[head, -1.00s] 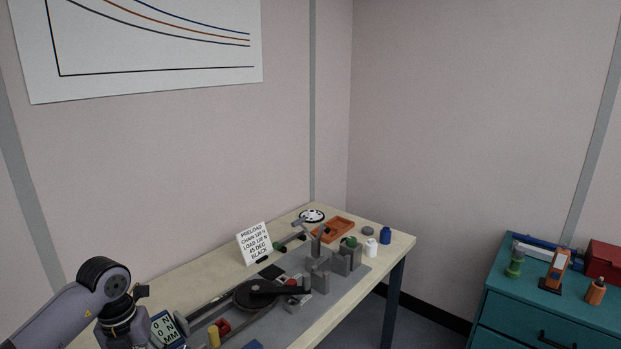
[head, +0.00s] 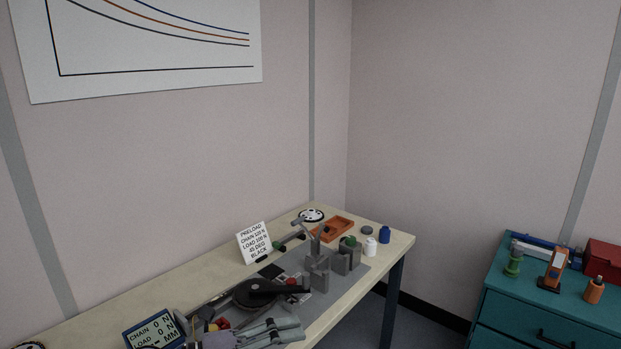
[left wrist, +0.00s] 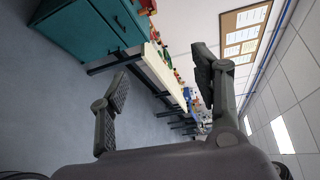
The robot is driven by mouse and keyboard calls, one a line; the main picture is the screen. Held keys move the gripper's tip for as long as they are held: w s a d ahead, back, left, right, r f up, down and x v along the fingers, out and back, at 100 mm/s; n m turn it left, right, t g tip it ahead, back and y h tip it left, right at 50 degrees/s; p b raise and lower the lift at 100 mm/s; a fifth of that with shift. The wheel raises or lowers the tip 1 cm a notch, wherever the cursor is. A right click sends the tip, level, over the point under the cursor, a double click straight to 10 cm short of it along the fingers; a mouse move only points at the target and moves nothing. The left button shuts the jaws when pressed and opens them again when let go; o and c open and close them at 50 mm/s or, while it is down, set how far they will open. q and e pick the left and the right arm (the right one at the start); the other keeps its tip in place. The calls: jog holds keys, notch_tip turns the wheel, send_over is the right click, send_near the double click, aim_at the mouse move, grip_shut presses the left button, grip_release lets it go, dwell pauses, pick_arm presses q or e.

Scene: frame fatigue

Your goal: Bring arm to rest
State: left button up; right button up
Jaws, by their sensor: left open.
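My left gripper (head: 296,329) shows at the bottom of the head view, over the near edge of the workbench, fingers pointing right. In the left wrist view the left gripper (left wrist: 160,72) is open, with nothing between its fingers. A black crank-like arm on a dark disc (head: 250,295) lies on the grey rig plate (head: 345,283), just beyond my left gripper. It points right, towards grey blocks (head: 317,272). My left wrist hides part of the rig's near end. My right gripper is in neither view.
A display (head: 153,331) reading CHAIN 0 N stands at the bench's near left. A teal cabinet (head: 545,315) is at the right, with open floor between.

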pick_arm(q)
jog(key=w+a+r+n+t+y, duration=0.2)
jog(key=a+r+n+t+y, duration=0.5)
jog(key=n+t, duration=0.85)
jog(key=s+a+f+n+g+y, duration=0.35)
jog(key=a+f+n+y, duration=0.2)
jog(key=f+n, duration=0.2)
jog(key=s+a+f+n+g+y, duration=0.35)
jog(key=a+f+n+y, duration=0.2)
jog(key=f, duration=0.35)
jog(key=s+d+f+n+g+h, duration=0.1)
jog(key=s+f+g, duration=0.5)
jog(key=s, duration=0.4)
jog(key=s+d+f+n+g+h, duration=0.1)
jog(key=s+f+n+g+h, duration=0.1)
jog(key=s+f+g, duration=0.65)
jog(key=s+f+t+b, duration=0.2)
jog(key=s+f, duration=0.1)
jog(key=f, duration=2.1)
jog(key=s+a+f+g, duration=0.1)
jog(key=s+a+f, duration=0.2)
jog(key=s+f, duration=1.4)
jog(key=shift+s+f+m+b, duration=0.15)
jog(key=shift+f+m+b, duration=0.3)
jog(key=shift+f, duration=0.3)
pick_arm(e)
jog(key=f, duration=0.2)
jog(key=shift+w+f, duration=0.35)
